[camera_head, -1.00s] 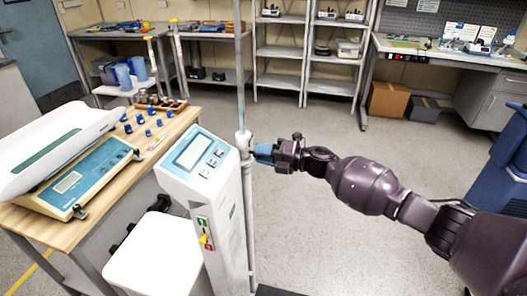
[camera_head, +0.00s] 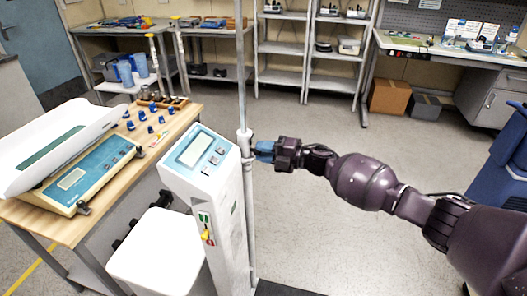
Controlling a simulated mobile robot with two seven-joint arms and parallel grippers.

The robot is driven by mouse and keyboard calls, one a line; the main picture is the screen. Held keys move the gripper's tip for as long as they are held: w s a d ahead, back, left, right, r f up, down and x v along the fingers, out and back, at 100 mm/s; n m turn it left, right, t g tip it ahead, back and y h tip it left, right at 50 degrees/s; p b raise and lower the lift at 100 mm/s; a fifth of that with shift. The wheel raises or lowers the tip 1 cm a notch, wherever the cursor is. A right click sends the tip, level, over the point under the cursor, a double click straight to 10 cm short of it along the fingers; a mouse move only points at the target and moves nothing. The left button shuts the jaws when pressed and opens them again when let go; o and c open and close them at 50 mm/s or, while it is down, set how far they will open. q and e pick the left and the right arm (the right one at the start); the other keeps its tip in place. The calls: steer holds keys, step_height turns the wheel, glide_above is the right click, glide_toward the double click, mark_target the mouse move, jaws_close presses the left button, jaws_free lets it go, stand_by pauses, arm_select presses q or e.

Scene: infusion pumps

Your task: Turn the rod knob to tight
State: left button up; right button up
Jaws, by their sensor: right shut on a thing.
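The rod (camera_head: 241,75) is a thin grey vertical pole just behind and beside a white pump-like device (camera_head: 203,165) with a blue panel. The rod knob (camera_head: 263,150) is blue and sticks out to the right from a light clamp (camera_head: 245,140) on the rod. My right gripper (camera_head: 276,152) comes in from the right and is shut on the knob. Its fingers partly hide the knob, and the knob's marking cannot be read. My left gripper is out of view.
A wooden table (camera_head: 178,124) at left holds a white scale (camera_head: 75,180) and several small blue knobs. A white seat-like box (camera_head: 155,255) stands in front. A blue cart (camera_head: 505,165) is at far right. Shelves stand at the back; the floor between is clear.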

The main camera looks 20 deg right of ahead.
steer(key=o, duration=0.9)
steer(key=shift+o, duration=0.2)
steer(key=v, duration=1.1)
steer(key=shift+a, duration=0.1)
